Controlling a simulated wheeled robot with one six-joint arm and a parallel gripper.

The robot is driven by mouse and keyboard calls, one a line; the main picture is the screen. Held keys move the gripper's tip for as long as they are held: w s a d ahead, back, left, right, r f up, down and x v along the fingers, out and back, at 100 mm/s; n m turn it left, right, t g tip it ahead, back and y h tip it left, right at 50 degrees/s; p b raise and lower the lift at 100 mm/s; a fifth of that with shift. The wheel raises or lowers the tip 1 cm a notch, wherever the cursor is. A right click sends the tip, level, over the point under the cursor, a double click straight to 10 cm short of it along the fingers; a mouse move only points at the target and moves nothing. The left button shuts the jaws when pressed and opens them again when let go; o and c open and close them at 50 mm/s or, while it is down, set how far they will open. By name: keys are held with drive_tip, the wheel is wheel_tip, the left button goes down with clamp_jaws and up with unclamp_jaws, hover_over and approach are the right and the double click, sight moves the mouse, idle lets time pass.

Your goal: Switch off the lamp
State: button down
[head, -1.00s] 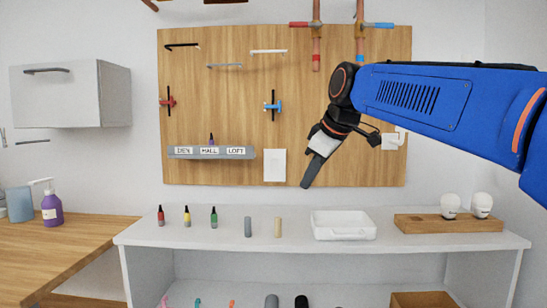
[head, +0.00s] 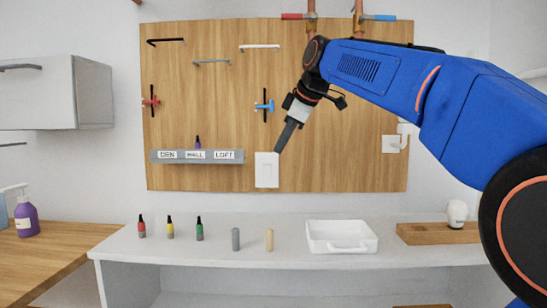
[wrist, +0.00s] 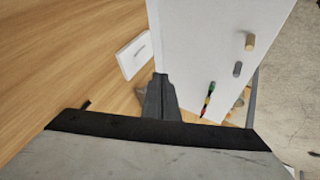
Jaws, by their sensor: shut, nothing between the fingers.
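A white rectangular plate (head: 266,170), which looks like a wall switch, is mounted low on the wooden wall panel. It also shows in the wrist view (wrist: 134,54), left of the fingers. My gripper (head: 280,148) is shut and empty, its dark fingertips pointing down and left. In the head view they are just above the plate's upper right corner; I cannot tell whether they touch it. The fingers (wrist: 158,98) are together in the wrist view. I cannot make out a lamp; a white round bulb-like thing (head: 457,213) sits on a wooden block at the right.
The wooden panel (head: 210,110) carries hooks, valves and a labelled grey ledge (head: 197,157). A second white plate (head: 391,143) is at its right. Below, a white shelf (head: 200,255) holds small bottles, two cylinders and a white tray (head: 341,236).

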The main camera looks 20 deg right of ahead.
sight(265, 167)
drive_tip(key=w+a+f, duration=0.1)
drive_tip(key=w+f, duration=0.6)
drive_tip(key=w, duration=0.2)
drive_tip(key=shift+w, duration=0.25)
drive_tip(key=shift+w+d, duration=0.1)
drive_tip(key=shift+w, duration=0.15)
drive_tip(key=shift+r, duration=0.15)
idle(0.4)
drive_tip(key=shift+r, duration=0.7)
